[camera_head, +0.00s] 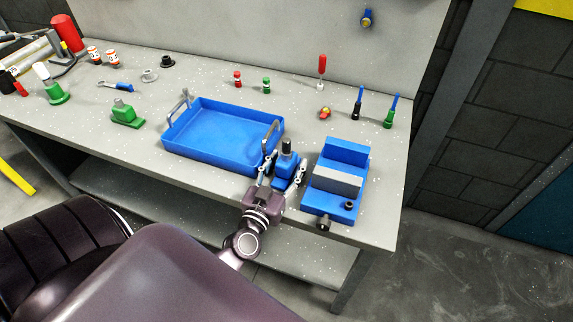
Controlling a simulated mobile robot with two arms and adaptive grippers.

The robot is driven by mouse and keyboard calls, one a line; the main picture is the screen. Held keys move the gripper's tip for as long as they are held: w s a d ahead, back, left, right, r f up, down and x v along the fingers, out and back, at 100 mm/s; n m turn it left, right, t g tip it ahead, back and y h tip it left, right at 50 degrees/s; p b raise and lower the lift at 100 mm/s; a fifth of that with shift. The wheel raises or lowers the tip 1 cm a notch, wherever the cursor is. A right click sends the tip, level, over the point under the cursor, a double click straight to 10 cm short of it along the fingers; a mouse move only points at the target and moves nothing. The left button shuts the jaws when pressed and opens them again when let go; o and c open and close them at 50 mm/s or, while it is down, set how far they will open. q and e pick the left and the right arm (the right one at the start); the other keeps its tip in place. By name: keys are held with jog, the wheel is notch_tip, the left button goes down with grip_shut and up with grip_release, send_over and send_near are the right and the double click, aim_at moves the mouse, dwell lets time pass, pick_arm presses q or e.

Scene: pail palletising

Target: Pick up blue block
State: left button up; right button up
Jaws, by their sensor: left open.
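A small blue block (288,164) with a black knob on top stands upright on the grey workbench, just right of the blue tray's near right corner. My left gripper (283,170) is open, with one finger on each side of the block. I cannot tell whether the fingers touch it. The lower part of the block is partly hidden by the gripper. My right gripper is not in view.
The blue tray (225,164) with metal handles is close on the left. A blue vise (343,206) with a grey jaw stands close on the right. A green block (127,120) and several small tools stand farther off. The bench's front edge is near.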

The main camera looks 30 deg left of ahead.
pick_arm(q)
jog(key=c, duration=1.3)
grip_shut()
jog(key=shift+r, duration=0.15)
